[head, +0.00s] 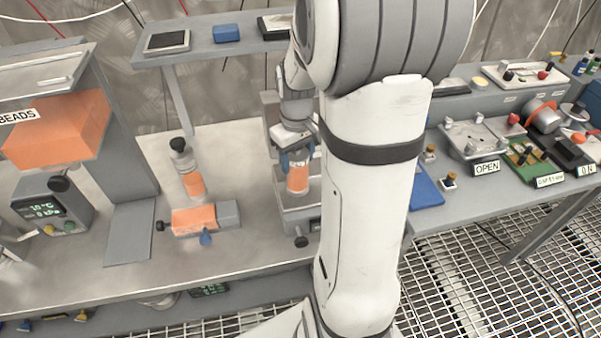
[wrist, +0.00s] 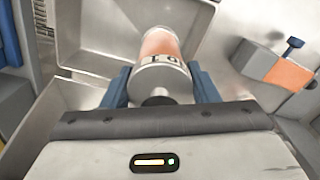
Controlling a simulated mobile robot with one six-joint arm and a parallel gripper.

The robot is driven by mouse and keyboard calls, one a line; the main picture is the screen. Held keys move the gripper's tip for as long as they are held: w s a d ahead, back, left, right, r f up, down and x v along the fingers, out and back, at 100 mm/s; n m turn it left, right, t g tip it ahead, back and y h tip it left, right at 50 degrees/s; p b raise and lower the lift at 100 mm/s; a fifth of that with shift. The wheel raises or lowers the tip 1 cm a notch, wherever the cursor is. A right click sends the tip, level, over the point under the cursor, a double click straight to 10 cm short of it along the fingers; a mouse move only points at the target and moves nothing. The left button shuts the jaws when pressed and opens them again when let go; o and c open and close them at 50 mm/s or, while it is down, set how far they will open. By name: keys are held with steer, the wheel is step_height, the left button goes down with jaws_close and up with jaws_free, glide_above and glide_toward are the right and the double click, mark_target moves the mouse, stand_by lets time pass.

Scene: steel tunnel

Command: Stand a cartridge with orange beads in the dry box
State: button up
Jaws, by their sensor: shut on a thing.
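My gripper (head: 297,161) has its blue fingers closed on a clear cartridge (head: 298,179) with orange beads, above the grey metal box, which seems to be the dry box (head: 299,222). In the wrist view the same cartridge (wrist: 161,47) sits between the two blue fingers (wrist: 160,88), its pale marked end cap towards the camera. Behind it are the box's bare metal walls (wrist: 95,30). I cannot tell whether the cartridge touches the box floor. A second orange-bead cartridge (head: 194,184) with a dark top stands on the bench to the left.
An orange and grey fixture with a blue knob (head: 195,221) is left of the box. The BEADS hopper (head: 60,125) and a gauge unit (head: 48,208) stand further left. A shelf (head: 210,45) runs behind. My arm hides the box's right side. A blue mat (head: 425,190) lies right.

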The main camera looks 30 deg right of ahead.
mark_target(299, 171)
steer(key=shift+d+f, duration=0.2)
steer(key=shift+f, duration=2.1)
steer(key=shift+s, duration=0.1)
steer(key=shift+f, duration=0.2)
steer(key=o, duration=1.2)
